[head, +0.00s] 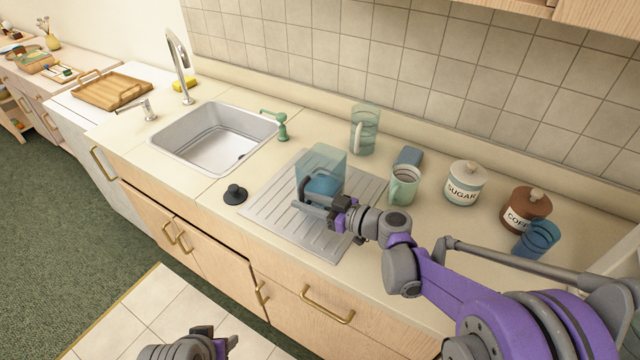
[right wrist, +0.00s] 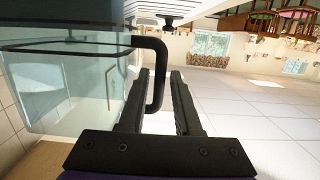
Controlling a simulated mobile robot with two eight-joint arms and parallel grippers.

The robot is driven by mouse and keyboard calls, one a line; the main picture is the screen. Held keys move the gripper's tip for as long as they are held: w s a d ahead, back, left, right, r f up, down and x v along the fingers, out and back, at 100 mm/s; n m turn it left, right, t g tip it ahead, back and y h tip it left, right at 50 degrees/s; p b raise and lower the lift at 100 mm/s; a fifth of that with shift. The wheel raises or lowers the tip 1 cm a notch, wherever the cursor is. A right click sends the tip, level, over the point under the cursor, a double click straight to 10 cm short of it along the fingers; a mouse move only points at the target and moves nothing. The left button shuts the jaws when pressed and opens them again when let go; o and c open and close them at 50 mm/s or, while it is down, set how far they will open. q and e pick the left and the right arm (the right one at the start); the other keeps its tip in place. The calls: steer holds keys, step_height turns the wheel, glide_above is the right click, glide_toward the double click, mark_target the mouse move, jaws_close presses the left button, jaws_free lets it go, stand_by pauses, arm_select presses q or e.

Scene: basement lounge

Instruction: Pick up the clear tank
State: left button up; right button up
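The clear tank (head: 320,168) is a see-through teal container with blue inside its lower part. It stands upright on the grey drainboard. Its dark handle (right wrist: 161,70) shows in the right wrist view, against the tank's clear wall (right wrist: 70,85). My right gripper (head: 338,214) is at the near side of the tank. In the right wrist view my right gripper (right wrist: 165,75) is open, with the handle between its fingers and a narrow gap on the right. My left gripper (head: 222,340) is low at the bottom edge, away from the counter; its finger opening is unclear.
The sugar jar (head: 465,184), coffee jar (head: 525,212) and blue cup (head: 537,239) are farther right. A black plug (head: 234,194) and sink (head: 218,140) lie left.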

steer(key=shift+x, duration=0.85)
steer(key=shift+s+d, duration=0.1)
jaws_close()
stand_by(0.6)
